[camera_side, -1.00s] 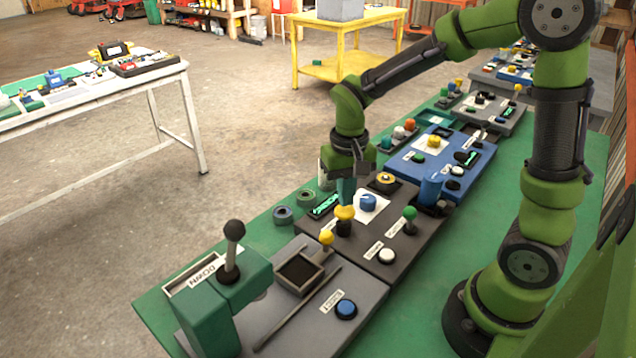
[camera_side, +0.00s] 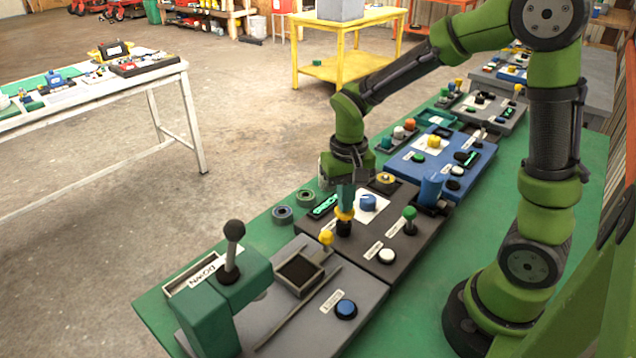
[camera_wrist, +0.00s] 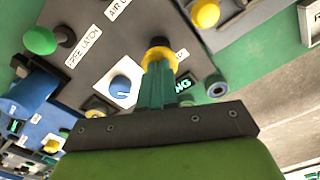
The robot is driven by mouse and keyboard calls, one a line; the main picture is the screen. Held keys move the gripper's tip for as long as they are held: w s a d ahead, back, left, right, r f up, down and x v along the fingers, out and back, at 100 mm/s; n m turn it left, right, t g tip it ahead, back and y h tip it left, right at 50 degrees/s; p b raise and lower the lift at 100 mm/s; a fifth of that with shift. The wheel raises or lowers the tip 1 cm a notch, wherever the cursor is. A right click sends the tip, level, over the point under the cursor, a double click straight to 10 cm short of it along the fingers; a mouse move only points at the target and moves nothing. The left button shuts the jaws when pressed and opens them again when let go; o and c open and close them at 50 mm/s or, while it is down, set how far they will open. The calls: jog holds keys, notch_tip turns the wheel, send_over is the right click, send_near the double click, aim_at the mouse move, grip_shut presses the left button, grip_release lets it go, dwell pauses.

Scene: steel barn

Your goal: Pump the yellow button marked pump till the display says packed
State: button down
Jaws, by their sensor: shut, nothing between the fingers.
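The yellow pump button (camera_side: 344,214) stands on a dark housing on the dark grey panel (camera_side: 420,226). My gripper (camera_side: 345,206) is shut and empty, pointing down with its teal fingertips on top of the button, apparently touching it. In the wrist view the fingertips (camera_wrist: 158,66) cover part of the yellow button (camera_wrist: 161,51). The display (camera_side: 324,206) glows green just left of the button and is partly hidden by my gripper. In the wrist view the display (camera_wrist: 183,86) shows only the letters "NG". The button's own label is not readable.
A yellow-knobbed lever (camera_side: 326,238), blue knob (camera_side: 367,203), green-knobbed lever (camera_side: 410,214) and white button (camera_side: 387,256) stand close around. A tall black-knobbed lever (camera_side: 233,232) is at the front left. Two round rings (camera_side: 283,214) lie by the panel's left edge.

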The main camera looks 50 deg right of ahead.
jog(key=shift+f, duration=0.85)
jog(key=shift+r, duration=0.1)
jog(key=shift+r, duration=3.75)
jog(key=shift+w, duration=0.1)
jog(key=s+a+r+n+t+y, duration=0.2)
jog(key=s+a+r+t, duration=0.1)
jog(key=s+r+t, duration=0.4)
jog(key=s+r, duration=0.1)
jog(key=s, duration=0.2)
jog(key=shift+a+r, duration=0.15)
jog(key=shift+a, duration=0.1)
